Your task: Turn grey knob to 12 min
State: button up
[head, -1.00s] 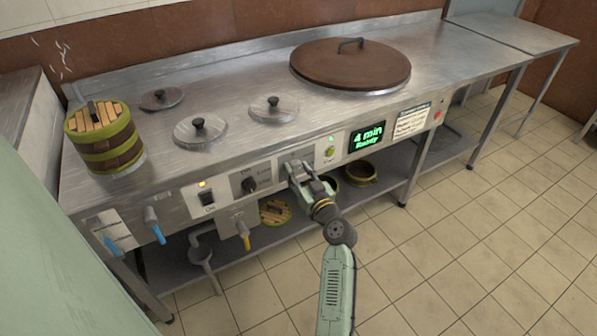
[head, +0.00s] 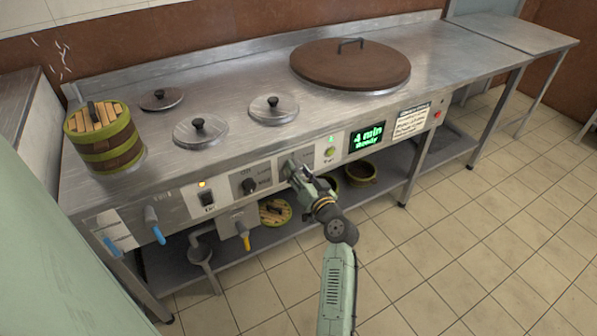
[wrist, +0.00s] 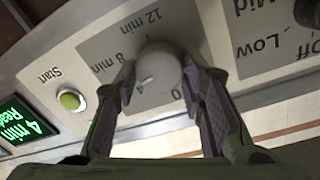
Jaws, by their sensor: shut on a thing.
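The grey knob (wrist: 158,68) sits on a dark grey dial plate with marks 0, 4, 8 min and 12 min in the wrist view. The white line on the knob points toward the 4 mark. My gripper (wrist: 160,90) has a finger on each side of the knob and is shut on it; in the head view my gripper (head: 292,170) is at the front panel and hides the knob. The green display (head: 367,136) reads "4 min Ready"; part of it also shows in the wrist view (wrist: 22,122).
A green Start button (wrist: 70,100) is beside the dial plate. A black knob (head: 249,186) with Off, Low and Mid marks is on the other side. Lidded pots stand in the counter (head: 235,85) above. The tiled floor in front is clear.

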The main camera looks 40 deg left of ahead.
jog(key=m+p, duration=0.1)
jog(key=m, duration=0.3)
jog(key=shift+w+r+m, duration=0.1)
jog(key=shift+m, duration=0.2)
jog(key=m+p, duration=0.2)
jog(key=m, duration=0.3)
jog(key=shift+d+g, duration=0.1)
jog(key=shift+g, duration=0.3)
jog(key=m+p, duration=0.1)
jog(key=m, duration=0.3)
jog(key=shift+g+p, duration=0.3)
jog(key=shift+p, duration=0.1)
jog(key=m+p, duration=0.1)
jog(key=m, duration=0.1)
jog(key=m+p, duration=0.1)
jog(key=m, duration=0.1)
jog(key=shift+w+f+m, duration=0.1)
jog(key=shift+f+m, duration=0.1)
jog(key=shift+m, duration=0.2)
jog(key=o, duration=1.1)
jog(key=shift+o, duration=0.2)
jog(key=v, duration=1.2)
